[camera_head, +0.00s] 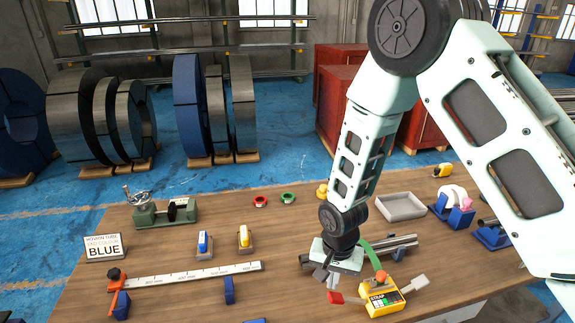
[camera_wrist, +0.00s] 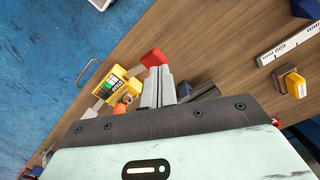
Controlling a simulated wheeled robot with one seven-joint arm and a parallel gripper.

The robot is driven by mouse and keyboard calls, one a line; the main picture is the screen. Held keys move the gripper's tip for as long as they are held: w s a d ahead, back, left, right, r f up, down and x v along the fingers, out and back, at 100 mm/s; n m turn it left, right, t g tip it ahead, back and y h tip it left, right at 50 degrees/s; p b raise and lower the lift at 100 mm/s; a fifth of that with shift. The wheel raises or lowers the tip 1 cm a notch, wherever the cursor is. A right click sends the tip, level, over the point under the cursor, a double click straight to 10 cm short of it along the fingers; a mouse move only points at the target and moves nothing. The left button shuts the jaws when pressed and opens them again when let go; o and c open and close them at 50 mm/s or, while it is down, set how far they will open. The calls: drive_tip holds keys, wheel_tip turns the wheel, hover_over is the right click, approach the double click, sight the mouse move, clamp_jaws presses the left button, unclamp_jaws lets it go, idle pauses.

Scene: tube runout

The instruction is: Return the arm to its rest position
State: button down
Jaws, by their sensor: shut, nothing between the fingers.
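My gripper (camera_head: 332,278) hangs low over the front right of the wooden table (camera_head: 170,288), at the end of my arm, which comes in from the upper right. Its fingers are shut with nothing between them. In the wrist view my gripper (camera_wrist: 160,84) points at the table, with a red block-like part just beyond the fingertips.
Metal tubes (camera_head: 400,246) lie on a blue rack behind my gripper. A white ruler bar (camera_head: 190,274) lies at left, with a "BLUE" sign (camera_head: 104,247) behind it. A grey tray (camera_head: 400,207) and a tape dispenser (camera_head: 453,205) are at right. Red crates (camera_head: 340,100) stand behind the table.

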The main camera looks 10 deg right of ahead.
drive_tip(key=s+a+r+n+b, duration=0.3)
drive_tip(key=s+r+n, duration=0.4)
drive_tip(key=s, duration=0.3)
drive_tip(key=s+a+r+n+b, duration=0.3)
drive_tip(key=s+r+n+b, duration=0.2)
drive_tip(key=s+r, duration=0.3)
drive_tip(key=shift+s+a+r+n+y, duration=0.15)
drive_tip(key=shift+s+n+y, duration=0.15)
drive_tip(key=shift+s+n, duration=0.65)
